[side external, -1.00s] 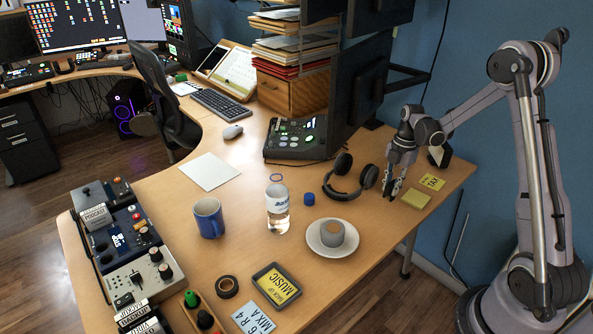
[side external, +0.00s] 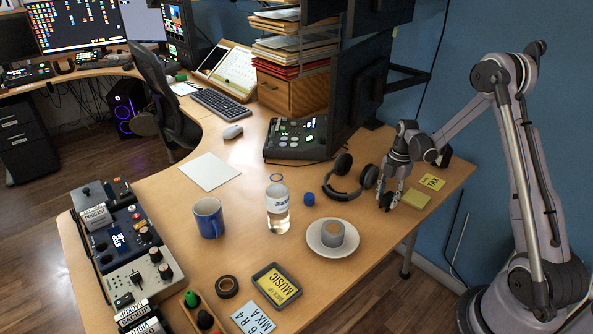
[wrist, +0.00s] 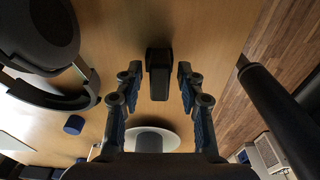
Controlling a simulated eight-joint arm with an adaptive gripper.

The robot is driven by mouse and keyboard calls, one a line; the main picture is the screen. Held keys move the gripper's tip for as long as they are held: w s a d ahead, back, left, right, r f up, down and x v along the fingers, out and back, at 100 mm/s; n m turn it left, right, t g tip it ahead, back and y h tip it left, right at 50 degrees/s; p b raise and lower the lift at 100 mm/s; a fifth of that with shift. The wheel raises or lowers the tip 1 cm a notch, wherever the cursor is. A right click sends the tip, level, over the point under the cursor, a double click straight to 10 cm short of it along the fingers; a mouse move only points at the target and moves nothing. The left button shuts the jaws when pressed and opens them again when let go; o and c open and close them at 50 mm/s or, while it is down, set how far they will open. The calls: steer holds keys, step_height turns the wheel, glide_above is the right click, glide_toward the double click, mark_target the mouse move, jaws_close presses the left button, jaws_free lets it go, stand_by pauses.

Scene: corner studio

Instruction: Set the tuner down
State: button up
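A small dark object, which I take to be the tuner (wrist: 159,80), lies between my two fingers in the wrist view, with a visible gap on each side. It also shows as a small black shape (side external: 386,202) below the fingers in the side view. It appears to rest on the wooden table (side external: 330,285), though its underside is hidden. My gripper (side external: 388,196) points down over the table's right part, between the headphones and the yellow sticky notes. Its fingers are spread around the tuner and do not visibly touch it.
Black headphones (side external: 350,180) lie just left of my gripper, and yellow sticky notes (side external: 416,198) to its right. A bottle (side external: 277,208) and blue cap (side external: 309,198) are farther left. The table edge is close on the right.

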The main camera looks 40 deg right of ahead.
mark_target(390, 193)
step_height(390, 193, up, 12)
steer(key=d, duration=0.1)
steer(key=s+a+r+m+t+h, duration=0.1)
steer(key=a+r+m, duration=0.35)
steer(key=a, duration=0.25)
steer(key=s+a+r+m+t, duration=0.2)
steer(key=a+r+m, duration=0.1)
steer(key=a+r, duration=0.3)
steer(key=s+a+m+t, duration=0.4)
steer(key=s+a+m, duration=0.3)
steer(key=a+m, duration=0.3)
steer(key=shift+s+a+f, duration=0.3)
steer(key=shift+a, duration=0.95)
steer(key=shift+m, duration=0.25)
